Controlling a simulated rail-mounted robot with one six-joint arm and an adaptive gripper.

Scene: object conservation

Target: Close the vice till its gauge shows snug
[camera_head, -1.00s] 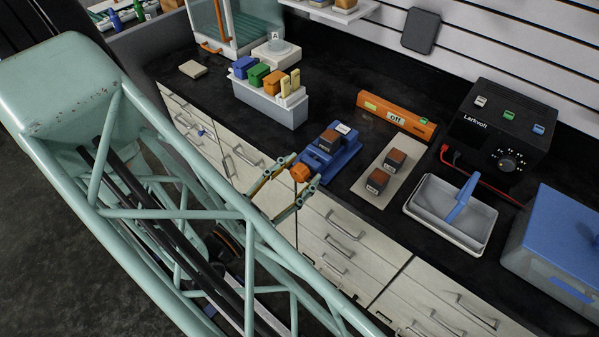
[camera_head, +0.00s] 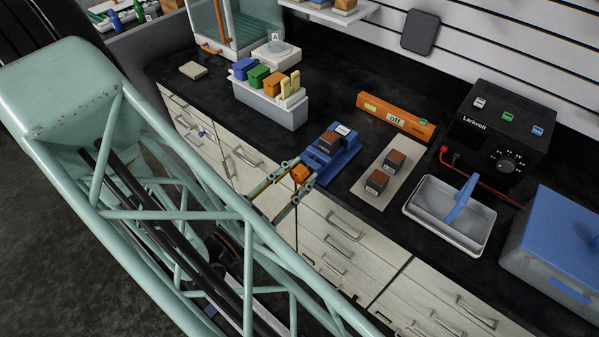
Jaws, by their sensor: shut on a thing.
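The blue vice (camera_head: 345,155) sits at the front edge of the black worktop, in the middle of the view. A brown and dark block (camera_head: 329,141) sits in it, with a small white label or gauge (camera_head: 343,130) behind; its reading is too small to tell. The vice's orange knob (camera_head: 300,173) faces the front. My gripper (camera_head: 299,174) is in front of the vice, its two fingers on either side of the orange knob and shut on it. The contact between the vice jaws and the block is too small to make out.
Right of the vice, a beige board (camera_head: 370,170) holds two similar blocks. An orange bar marked "off" (camera_head: 396,117) lies behind. A grey tray with a blue brush (camera_head: 451,213) stands further right. A grey bin of coloured blocks (camera_head: 270,107) stands left.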

